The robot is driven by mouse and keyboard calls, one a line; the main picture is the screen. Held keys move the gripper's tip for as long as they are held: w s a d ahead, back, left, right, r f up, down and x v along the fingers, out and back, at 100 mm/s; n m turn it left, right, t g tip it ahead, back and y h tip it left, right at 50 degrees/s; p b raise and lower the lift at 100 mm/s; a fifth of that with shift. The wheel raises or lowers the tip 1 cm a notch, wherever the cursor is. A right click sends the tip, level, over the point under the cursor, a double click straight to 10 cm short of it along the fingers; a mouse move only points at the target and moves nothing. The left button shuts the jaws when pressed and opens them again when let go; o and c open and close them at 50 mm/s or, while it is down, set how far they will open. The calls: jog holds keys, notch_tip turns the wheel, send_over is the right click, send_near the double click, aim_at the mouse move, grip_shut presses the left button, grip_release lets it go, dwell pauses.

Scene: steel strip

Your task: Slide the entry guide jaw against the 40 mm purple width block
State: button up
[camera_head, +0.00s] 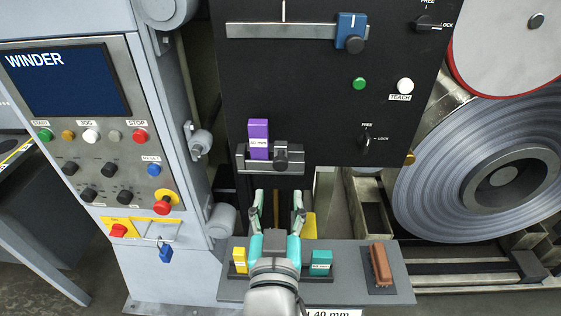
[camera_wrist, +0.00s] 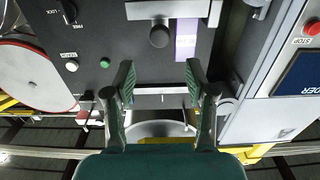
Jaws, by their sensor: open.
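The purple width block (camera_head: 258,130), labelled 40 mm, stands on the grey entry guide rail (camera_head: 244,163) on the black panel. It also shows in the wrist view (camera_wrist: 186,38). The guide jaw with its dark round knob (camera_head: 282,160) sits just right of the block; the knob shows in the wrist view (camera_wrist: 159,37) beside the block. I cannot tell whether jaw and block touch. My gripper (camera_head: 277,205) is open and empty, below the rail and apart from the knob. Its fingers show spread in the wrist view (camera_wrist: 160,82).
A FREE/LOCK switch (camera_head: 367,138) is right of the rail. An upper rail carries a blue block (camera_head: 350,28). A shelf (camera_head: 345,287) below holds yellow (camera_head: 240,257) and teal (camera_head: 321,260) blocks and a brown piece (camera_head: 381,262). A steel coil (camera_head: 430,185) is at right.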

aim_at(279, 166)
jog(key=w, duration=1)
jog(key=shift+w, duration=0.4)
jog(key=shift+a, duration=0.1)
grip_shut()
